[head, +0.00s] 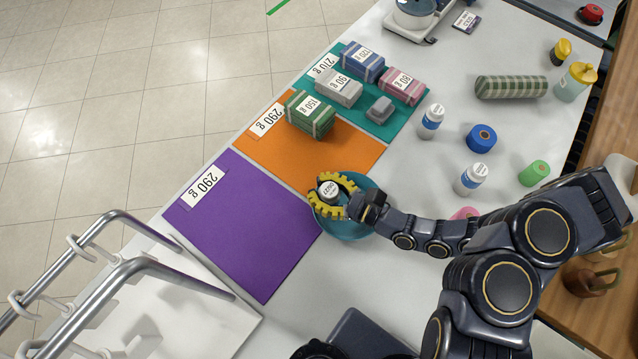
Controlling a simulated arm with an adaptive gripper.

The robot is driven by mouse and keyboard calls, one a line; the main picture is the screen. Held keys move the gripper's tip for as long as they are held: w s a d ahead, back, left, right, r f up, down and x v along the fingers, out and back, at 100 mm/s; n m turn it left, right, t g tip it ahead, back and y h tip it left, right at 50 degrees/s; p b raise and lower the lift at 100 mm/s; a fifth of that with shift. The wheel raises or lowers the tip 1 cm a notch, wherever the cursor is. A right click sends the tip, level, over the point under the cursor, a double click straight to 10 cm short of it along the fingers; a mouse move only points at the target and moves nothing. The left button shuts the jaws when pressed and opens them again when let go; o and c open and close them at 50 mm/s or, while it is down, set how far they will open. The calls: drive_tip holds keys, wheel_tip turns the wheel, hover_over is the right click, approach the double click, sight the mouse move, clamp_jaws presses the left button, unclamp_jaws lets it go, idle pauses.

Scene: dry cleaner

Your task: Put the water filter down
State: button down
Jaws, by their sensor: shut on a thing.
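My gripper (335,194), with yellow ribbed fingers, is shut around a small round dark thing with a white label on top, which I take to be the water filter (329,189). It shows over the left part of a teal bowl (352,231) on the white table, near the corner where the orange mat (340,153) and purple mat (250,230) meet. The fingers hide its sides. I cannot tell whether it touches the bowl.
The purple mat, labelled 290 g, is bare. The orange mat, also labelled 290 g, holds a green bundle (311,116). The teal mat (398,122) bears several wrapped blocks. Bottles (431,122) and tape rolls (481,138) stand to the right. A metal rail (140,268) is at lower left.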

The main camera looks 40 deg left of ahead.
drive_tip(key=shift+f, duration=0.1)
drive_tip(key=shift+f, duration=0.35)
drive_tip(key=shift+f, duration=0.15)
drive_tip(key=c, duration=0.6)
unclamp_jaws()
